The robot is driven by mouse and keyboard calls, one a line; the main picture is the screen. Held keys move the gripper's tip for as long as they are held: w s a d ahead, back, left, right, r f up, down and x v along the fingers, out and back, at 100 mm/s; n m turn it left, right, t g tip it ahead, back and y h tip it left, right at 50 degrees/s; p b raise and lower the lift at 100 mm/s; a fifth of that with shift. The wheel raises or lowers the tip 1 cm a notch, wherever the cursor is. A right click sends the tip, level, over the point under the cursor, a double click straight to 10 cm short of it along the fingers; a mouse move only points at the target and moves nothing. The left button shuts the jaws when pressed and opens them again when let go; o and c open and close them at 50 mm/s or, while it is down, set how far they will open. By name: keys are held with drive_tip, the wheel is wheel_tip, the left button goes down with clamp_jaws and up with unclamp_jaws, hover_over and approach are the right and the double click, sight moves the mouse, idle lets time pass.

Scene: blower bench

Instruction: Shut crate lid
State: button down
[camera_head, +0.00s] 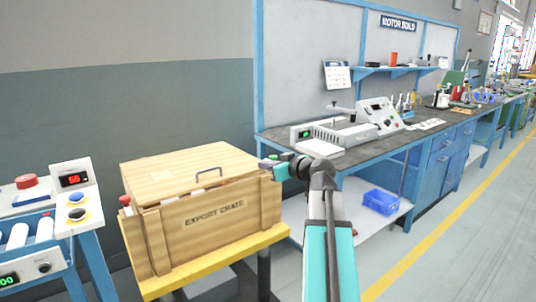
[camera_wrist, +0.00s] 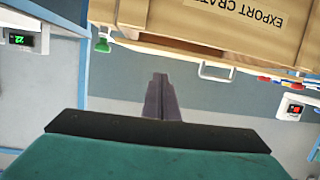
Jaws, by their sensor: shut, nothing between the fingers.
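The wooden export crate (camera_head: 205,224) stands on a yellow-edged stand, with its lid (camera_head: 180,170) on top. The lid looks slightly raised at the front, with a narrow gap and bits of red and white contents showing below it. A metal handle (camera_head: 208,173) is on the lid's front edge; it also shows in the wrist view (camera_wrist: 217,72). My gripper (camera_head: 268,163) is beside the crate's right end, near lid height. In the wrist view, my gripper (camera_wrist: 160,82) is shut and empty, apart from the handle. The crate (camera_wrist: 225,18) appears upside down there.
The yellow stand edge (camera_head: 215,262) lies under the crate. A console with a red display (camera_head: 75,180) and rollers is at left. The workbench (camera_head: 370,145) with devices is at right, a blue bin (camera_head: 381,201) on its lower shelf. Floor at right is clear.

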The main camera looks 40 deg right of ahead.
drive_tip(key=s+d+r+m+h+p, duration=0.1)
drive_tip(key=s+d+r+p, duration=0.1)
drive_tip(key=d+p, duration=0.3)
drive_tip(key=shift+s+d+r, duration=0.3)
drive_tip(key=shift+s+r, duration=0.1)
drive_tip(key=shift+r, duration=0.35)
drive_tip(key=shift+w, duration=0.1)
drive_tip(key=w+f, duration=0.7)
drive_tip(key=w, duration=0.2)
drive_tip(key=shift+w+b, duration=0.15)
drive_tip(key=shift+b, duration=0.15)
